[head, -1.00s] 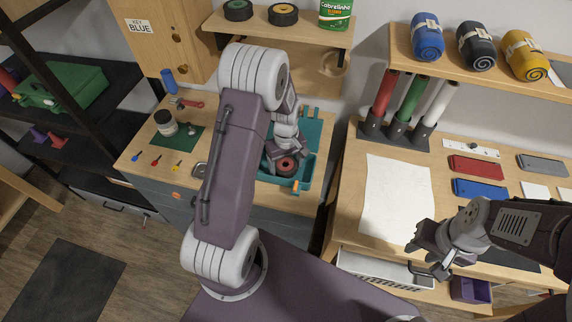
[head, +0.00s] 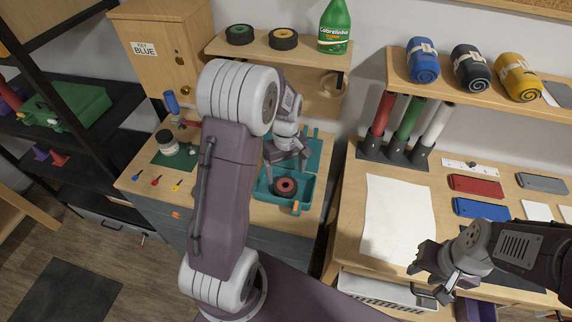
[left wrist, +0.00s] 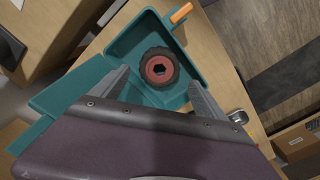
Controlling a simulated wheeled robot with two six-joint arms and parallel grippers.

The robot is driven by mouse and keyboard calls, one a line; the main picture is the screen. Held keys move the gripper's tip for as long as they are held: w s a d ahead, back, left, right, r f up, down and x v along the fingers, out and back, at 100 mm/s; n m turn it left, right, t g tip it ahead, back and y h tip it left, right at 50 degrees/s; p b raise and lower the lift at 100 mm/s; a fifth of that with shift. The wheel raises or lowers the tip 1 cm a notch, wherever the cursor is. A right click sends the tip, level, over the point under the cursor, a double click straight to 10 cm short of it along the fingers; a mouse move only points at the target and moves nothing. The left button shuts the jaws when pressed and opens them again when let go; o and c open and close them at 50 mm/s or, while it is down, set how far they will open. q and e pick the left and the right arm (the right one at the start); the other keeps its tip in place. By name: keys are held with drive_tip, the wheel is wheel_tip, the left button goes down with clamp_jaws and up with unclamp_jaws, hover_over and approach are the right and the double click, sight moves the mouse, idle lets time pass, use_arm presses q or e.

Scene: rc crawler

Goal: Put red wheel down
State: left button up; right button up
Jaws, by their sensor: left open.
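The red wheel (head: 285,187), a red hub with a black tyre, lies flat inside the teal toolbox (head: 305,187) on the left workbench. In the left wrist view the red wheel (left wrist: 159,68) rests on the floor of the toolbox (left wrist: 122,45), with its dark centre hole facing up. My left gripper (head: 286,163) is open and empty just above and behind the wheel. In the left wrist view its fingers stand apart on both sides of the wheel.
Two more wheels (head: 240,35) and a green bottle (head: 335,27) stand on the shelf above. A jar (head: 167,142) and small coloured keys (head: 156,181) lie left of my left arm. A white sheet (head: 398,220) covers part of the right bench.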

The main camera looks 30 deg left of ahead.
use_arm(q)
wheel_tip(320, 180, up, 4)
drive_tip(key=s+d+f+m, duration=0.1)
drive_tip(key=s+d+m, duration=0.2)
drive_tip(key=s+m, duration=0.2)
drive_tip(key=s+d+f+m+t, duration=0.1)
drive_tip(key=s+d+m, duration=0.2)
drive_tip(key=s+m, duration=0.2)
drive_tip(key=shift+s+d, duration=0.4)
drive_tip(key=shift+s, duration=0.8)
